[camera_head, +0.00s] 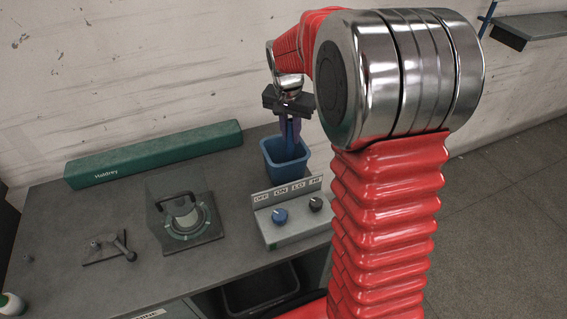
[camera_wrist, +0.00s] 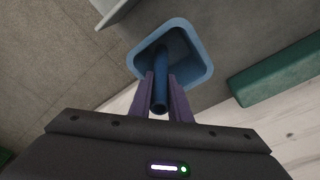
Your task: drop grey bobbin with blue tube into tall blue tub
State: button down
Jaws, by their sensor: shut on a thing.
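My gripper (camera_head: 290,118) is above the tall blue tub (camera_head: 286,172), at the back right of the bench. Its purple fingers are shut on a dark blue tube (camera_head: 290,130), which points down toward the tub's mouth. In the wrist view the tube (camera_wrist: 160,92) sits between the two fingertips (camera_wrist: 160,88), with the open blue tub (camera_wrist: 202,72) behind it. The tube's far part overlaps the tub's opening; I cannot tell how deep it reaches. No grey winding shows clearly on the held tube.
A control box (camera_head: 290,226) with two knobs stands in front of the tub. A long green box (camera_head: 155,155) lies along the wall. A dark square fixture (camera_head: 205,230) with a pale cone-like part and a small lever clamp (camera_head: 108,248) are to the left. A black bin (camera_head: 262,292) is below the bench.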

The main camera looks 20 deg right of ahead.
jog(key=c, duration=1.6)
grip_release()
jog(key=shift+o, duration=0.2)
jog(key=shift+r, duration=0.1)
notch_tip(320, 180, up, 13)
jog(key=s+a, duration=0.1)
jog(key=shift+s+a+r, duration=0.2)
jog(key=shift+a, duration=0.05)
